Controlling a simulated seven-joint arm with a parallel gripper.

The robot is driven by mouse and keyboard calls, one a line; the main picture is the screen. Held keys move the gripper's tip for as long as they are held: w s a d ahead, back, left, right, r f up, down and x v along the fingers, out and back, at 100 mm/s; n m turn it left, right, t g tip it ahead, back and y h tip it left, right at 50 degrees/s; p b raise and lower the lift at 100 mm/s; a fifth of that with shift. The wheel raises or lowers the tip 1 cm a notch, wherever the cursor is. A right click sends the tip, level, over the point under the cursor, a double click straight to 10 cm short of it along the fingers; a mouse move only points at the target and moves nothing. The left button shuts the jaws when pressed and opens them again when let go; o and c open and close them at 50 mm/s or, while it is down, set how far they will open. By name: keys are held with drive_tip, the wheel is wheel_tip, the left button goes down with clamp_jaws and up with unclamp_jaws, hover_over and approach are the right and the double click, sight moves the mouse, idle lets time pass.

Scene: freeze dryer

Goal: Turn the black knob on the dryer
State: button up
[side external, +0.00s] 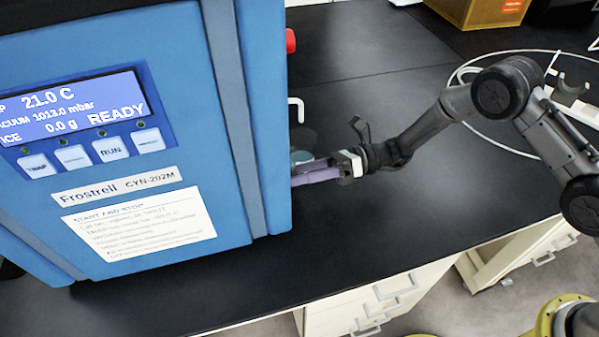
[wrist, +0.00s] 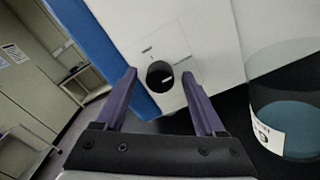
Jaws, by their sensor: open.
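The blue freeze dryer (side external: 172,80) stands on the black bench, its lit display reading READY. In the wrist view the black knob (wrist: 160,76) is on the dryer's white side panel (wrist: 195,35), with a light pointer mark on it. My gripper (wrist: 160,82) is open, its two purple fingers pointing at the panel, one to each side of the knob in the picture. I cannot tell how far the fingertips are from the panel. In the side view my gripper (side external: 305,172) is beside the dryer's right side, and the dryer body hides the knob.
A clear vessel with a teal bottom (wrist: 290,120) and a white label is right of my gripper in the wrist view. A white hooked tube (side external: 296,108) and a red part (side external: 290,41) are at the dryer's side. The black bench (side external: 400,215) is clear in front.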

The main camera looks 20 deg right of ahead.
clamp_jaws()
idle(0.3)
drive_tip(key=shift+n, duration=0.3)
drive_tip(key=n, duration=1.7)
drive_tip(key=shift+n, duration=0.3)
idle(0.3)
